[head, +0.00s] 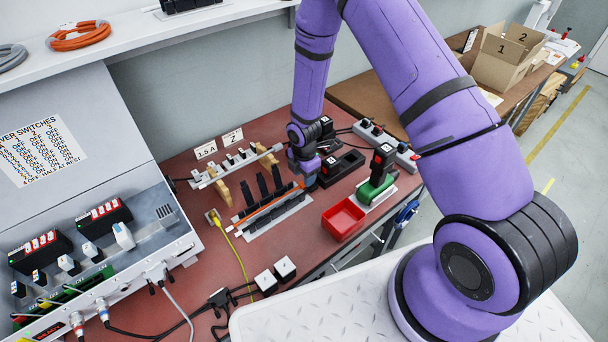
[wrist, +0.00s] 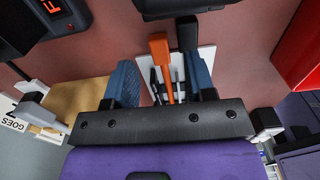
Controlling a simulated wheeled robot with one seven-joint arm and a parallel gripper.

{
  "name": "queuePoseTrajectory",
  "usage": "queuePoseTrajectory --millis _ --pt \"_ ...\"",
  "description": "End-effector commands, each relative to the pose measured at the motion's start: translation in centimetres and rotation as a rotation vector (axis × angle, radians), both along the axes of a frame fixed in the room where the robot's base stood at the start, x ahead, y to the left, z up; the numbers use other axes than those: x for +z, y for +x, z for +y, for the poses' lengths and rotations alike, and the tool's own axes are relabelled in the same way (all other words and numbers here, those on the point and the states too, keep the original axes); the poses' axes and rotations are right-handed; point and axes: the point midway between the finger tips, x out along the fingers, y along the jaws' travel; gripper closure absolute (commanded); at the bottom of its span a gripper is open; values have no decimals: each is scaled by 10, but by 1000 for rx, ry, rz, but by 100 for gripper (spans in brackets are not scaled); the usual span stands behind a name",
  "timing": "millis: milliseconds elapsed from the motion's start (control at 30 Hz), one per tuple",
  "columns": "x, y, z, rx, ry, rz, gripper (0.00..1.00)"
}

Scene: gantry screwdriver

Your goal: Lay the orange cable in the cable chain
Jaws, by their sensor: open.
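The cable chain (head: 279,213) is a row of black upright pieces on a white plate in the middle of the red bench. A straight orange cable (head: 267,206) runs along it; I cannot tell how deep it sits. My gripper (head: 306,184) is low at the chain's right end, largely hidden by its own wrist. In the wrist view, its blue fingers (wrist: 165,84) are open, with the orange cable's thick end (wrist: 160,62) between them and visible gaps beside it. A black end piece (wrist: 187,34) is close to the right finger.
A black charger (head: 340,168) stands behind. A yellow cable (head: 238,250) is left of the chain. An orange coil (head: 79,36) lies on the shelf.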

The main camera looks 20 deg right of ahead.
Motion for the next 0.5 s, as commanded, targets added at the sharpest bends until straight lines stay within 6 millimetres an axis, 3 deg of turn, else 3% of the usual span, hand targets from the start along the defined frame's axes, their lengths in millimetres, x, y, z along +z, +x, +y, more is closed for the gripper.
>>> queuePoseTrajectory --millis 167,500 --pt "16 1 0 0 1 -3 50" --pt "76 1 -1 -2 1 -3 50"
